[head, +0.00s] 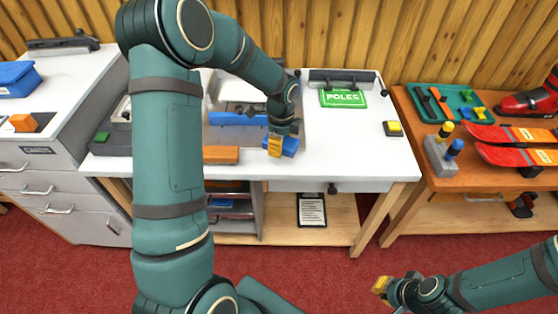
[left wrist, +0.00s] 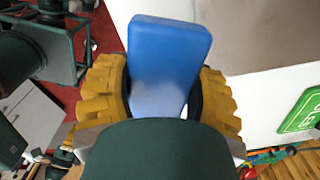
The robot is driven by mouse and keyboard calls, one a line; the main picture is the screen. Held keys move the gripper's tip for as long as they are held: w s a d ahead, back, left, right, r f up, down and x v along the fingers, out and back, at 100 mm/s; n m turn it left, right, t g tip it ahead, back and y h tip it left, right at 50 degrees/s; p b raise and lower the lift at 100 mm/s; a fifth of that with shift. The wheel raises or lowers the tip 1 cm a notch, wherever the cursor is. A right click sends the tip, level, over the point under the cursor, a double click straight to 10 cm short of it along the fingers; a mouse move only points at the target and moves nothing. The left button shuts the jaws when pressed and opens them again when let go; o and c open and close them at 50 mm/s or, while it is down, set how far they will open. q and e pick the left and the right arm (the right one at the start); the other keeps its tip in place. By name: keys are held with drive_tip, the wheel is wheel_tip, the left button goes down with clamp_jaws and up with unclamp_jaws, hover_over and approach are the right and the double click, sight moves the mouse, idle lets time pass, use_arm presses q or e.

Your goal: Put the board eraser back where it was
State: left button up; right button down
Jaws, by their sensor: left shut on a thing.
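My left gripper (head: 275,147) is over the front part of the white bench, with its yellow fingers pointing down. It is shut on a blue block, which I take to be the board eraser (head: 290,146). In the left wrist view the blue eraser (left wrist: 168,60) sits between the two yellow fingers (left wrist: 165,95) and sticks out beyond them. I cannot tell whether it touches the bench top. My right gripper (head: 382,287) is low at the right, over the red floor and away from the bench; its opening is not clear.
The white bench (head: 345,160) has an orange block (head: 220,154), a long blue bar (head: 237,118), a green POLES sign (head: 343,98) and a small dark block with a yellow top (head: 393,128). Its right front is clear. My left arm hides part of the bench's left side.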

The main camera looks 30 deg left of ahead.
sight(281, 161)
use_arm(q)
drive_tip(key=shift+f+b, duration=0.55)
drive_tip(key=shift+f, duration=2.5)
drive_tip(key=shift+f, duration=0.15)
drive_tip(key=o, duration=1.3)
drive_tip(key=shift+c, duration=0.2)
